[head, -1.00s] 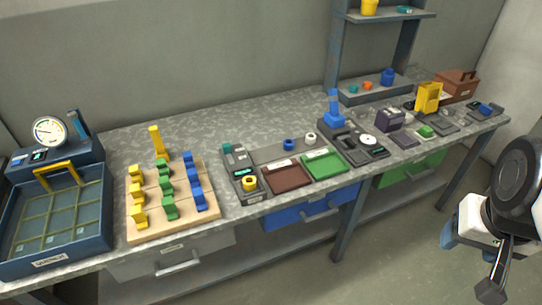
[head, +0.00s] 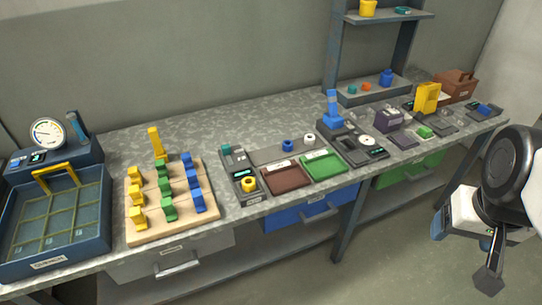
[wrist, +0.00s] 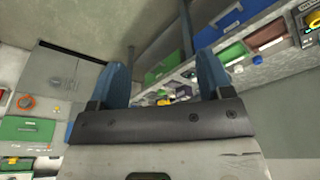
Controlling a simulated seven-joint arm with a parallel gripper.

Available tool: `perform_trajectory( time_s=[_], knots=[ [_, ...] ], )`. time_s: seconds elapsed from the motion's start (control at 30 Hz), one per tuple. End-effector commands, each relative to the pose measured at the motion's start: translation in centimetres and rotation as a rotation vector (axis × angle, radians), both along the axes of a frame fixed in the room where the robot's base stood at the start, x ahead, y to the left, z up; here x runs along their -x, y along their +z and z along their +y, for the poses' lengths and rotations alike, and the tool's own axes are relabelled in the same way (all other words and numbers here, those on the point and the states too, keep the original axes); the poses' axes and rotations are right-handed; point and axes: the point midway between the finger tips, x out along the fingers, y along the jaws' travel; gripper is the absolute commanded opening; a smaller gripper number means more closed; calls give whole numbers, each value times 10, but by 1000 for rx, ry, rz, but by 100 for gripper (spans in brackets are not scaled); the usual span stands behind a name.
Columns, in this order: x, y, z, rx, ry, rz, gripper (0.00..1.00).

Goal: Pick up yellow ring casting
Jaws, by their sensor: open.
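The yellow ring casting (head: 249,184) sits on a dark fixture (head: 240,170) near the front edge of the bench, left of the brown tray. A yellow round part at the right edge of the wrist view looks like the same ring. My gripper (head: 462,234) hangs at the far right in front of the bench, well away from the ring. In the wrist view my gripper (wrist: 163,68) shows two blue fingers spread apart with nothing between them.
A brown tray (head: 285,178) and a green tray (head: 324,165) lie right of the fixture. A wooden board (head: 185,227) with upright yellow, green and blue parts stands left of it. A blue ring (head: 288,145) and a white ring (head: 309,139) sit behind the trays.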

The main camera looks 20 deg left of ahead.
Motion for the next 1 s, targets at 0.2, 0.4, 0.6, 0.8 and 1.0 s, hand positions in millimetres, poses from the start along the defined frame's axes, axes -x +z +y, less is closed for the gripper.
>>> perform_trajectory(
  time_s=[0.2, 0.4, 0.6, 0.8, 1.0],
  knots=[
    [-38, 1, 25, 22, 171, 24, 73],
    [-80, -3, 62, 49, 377, 45, 73],
    [-119, -12, 105, 75, 586, 67, 73],
    [-154, -26, 156, 100, 795, 84, 73],
    [-182, -46, 212, 123, 1004, 101, 73]
  ],
)
